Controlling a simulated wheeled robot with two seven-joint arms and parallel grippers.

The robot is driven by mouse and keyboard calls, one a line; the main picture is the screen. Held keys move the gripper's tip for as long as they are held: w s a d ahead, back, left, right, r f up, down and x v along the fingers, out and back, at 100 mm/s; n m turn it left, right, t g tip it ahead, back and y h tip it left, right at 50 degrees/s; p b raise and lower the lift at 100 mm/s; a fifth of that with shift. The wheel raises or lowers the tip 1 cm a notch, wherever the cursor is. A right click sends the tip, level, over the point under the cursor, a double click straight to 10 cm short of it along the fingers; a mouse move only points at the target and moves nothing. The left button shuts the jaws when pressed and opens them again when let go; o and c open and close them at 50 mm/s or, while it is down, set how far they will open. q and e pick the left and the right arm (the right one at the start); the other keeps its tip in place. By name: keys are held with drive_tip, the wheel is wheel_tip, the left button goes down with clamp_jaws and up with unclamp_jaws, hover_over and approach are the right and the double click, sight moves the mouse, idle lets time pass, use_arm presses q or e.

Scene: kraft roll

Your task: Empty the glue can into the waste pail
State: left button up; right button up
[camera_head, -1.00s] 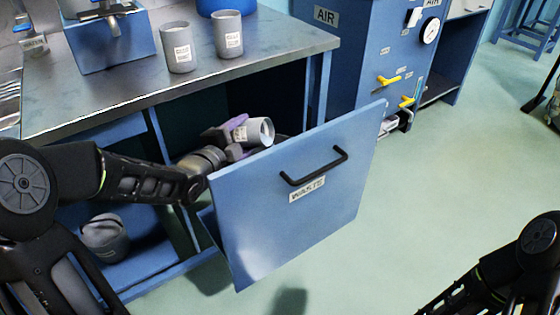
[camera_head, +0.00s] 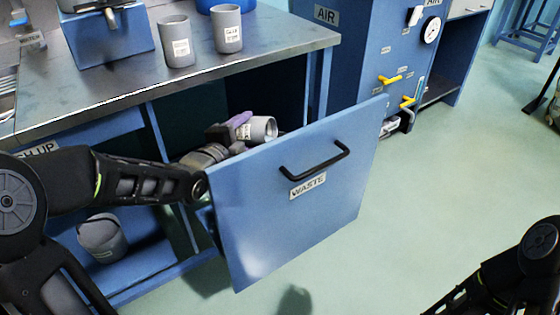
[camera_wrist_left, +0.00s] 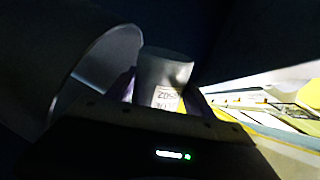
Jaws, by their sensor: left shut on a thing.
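The grey glue can (camera_head: 258,129) lies tipped on its side, its open mouth toward the right, in the opening behind the pulled-out waste front. My left gripper (camera_head: 241,124) is shut on it, with a purple finger pad against its wall. In the left wrist view the can (camera_wrist_left: 165,70) shows a white label, partly readable and upside down. A large curved grey wall (camera_wrist_left: 98,62) beside it looks like the waste pail; in the head view the blue front marked WASTE (camera_head: 300,205) hides the pail. Whether anything pours out cannot be seen. My right gripper is out of view.
Two grey labelled cans (camera_head: 177,42) and (camera_head: 227,30) stand on the metal bench top (camera_head: 110,85), beside a blue box (camera_head: 108,40). A grey container (camera_head: 102,237) sits on the lower shelf. Green floor (camera_head: 440,190) is clear to the right.

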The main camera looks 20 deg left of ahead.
sight(249, 123)
use_arm(q)
drive_tip(key=shift+d+m+b, duration=0.25)
drive_tip(key=shift+m+b, duration=0.05)
drive_tip(key=shift+b, duration=0.4)
drive_tip(key=shift+r+p, duration=0.35)
drive_tip(key=shift+r, duration=0.15)
drive_tip(key=shift+m+y, duration=0.3)
drive_tip(key=shift+m, duration=0.3)
drive_tip(key=shift+d+r+p, duration=0.15)
drive_tip(key=shift+r+p, duration=0.65)
drive_tip(key=shift+r, duration=1.45)
drive_tip(key=shift+d+r+p, duration=0.1)
drive_tip(key=shift+r+p, duration=0.65)
drive_tip(key=shift+r, duration=1.5)
drive_tip(key=shift+d+r+m+b, duration=0.1)
drive_tip(key=shift+r+m+b, duration=0.05)
drive_tip(key=shift+m+b, duration=0.25)
drive_tip(key=shift+d+r+y, duration=0.1)
drive_tip(key=shift+y, duration=0.2)
